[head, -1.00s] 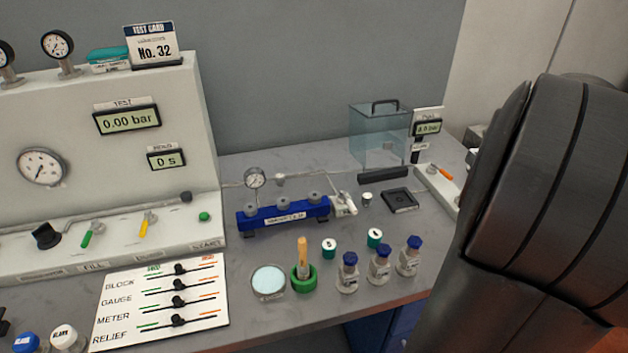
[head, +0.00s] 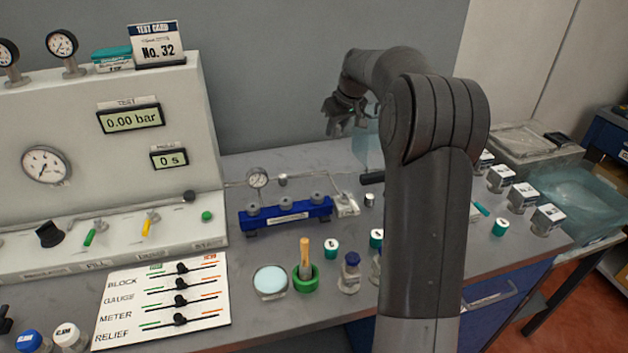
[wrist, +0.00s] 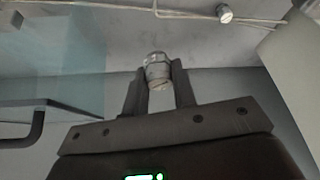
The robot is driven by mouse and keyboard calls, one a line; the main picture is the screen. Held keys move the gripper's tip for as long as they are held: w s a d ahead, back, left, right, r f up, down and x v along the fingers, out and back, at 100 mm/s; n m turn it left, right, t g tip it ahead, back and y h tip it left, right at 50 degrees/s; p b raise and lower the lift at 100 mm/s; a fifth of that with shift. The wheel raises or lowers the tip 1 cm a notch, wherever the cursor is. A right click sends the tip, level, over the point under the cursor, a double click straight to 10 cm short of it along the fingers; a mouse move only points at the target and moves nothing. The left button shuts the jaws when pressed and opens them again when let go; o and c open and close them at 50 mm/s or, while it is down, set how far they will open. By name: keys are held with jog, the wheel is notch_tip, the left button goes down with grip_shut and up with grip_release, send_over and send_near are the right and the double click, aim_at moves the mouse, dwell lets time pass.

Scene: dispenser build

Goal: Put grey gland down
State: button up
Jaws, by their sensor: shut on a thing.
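My gripper (head: 343,122) is raised above the back of the bench, in front of the grey back wall, near the clear box (head: 368,150). In the wrist view my gripper (wrist: 159,78) is shut on a small grey metal gland (wrist: 157,68), held between the fingertips. The gland is clear of the bench, with nothing seen touching it but the fingers. In the head view the held gland is too small to make out.
A green holder (head: 306,278), a dish (head: 270,281) and blue-capped bottles (head: 349,273) line the front. My arm hides the bench right of these.

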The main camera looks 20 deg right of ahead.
jog(key=w+a+n, duration=0.1)
jog(key=w+a, duration=0.2)
jog(key=a, duration=0.2)
send_over(311, 177)
jog(key=s, duration=0.2)
jog(key=f, duration=1)
jog(key=shift+w+d+f, duration=0.2)
jog(key=shift+w+d, duration=0.05)
jog(key=shift+d, duration=0.05)
jog(key=shift+f, duration=2.95)
jog(key=shift+f+y, duration=0.1)
jog(key=shift+y, duration=0.2)
jog(key=o, duration=1)
jog(key=shift+c, duration=0.2)
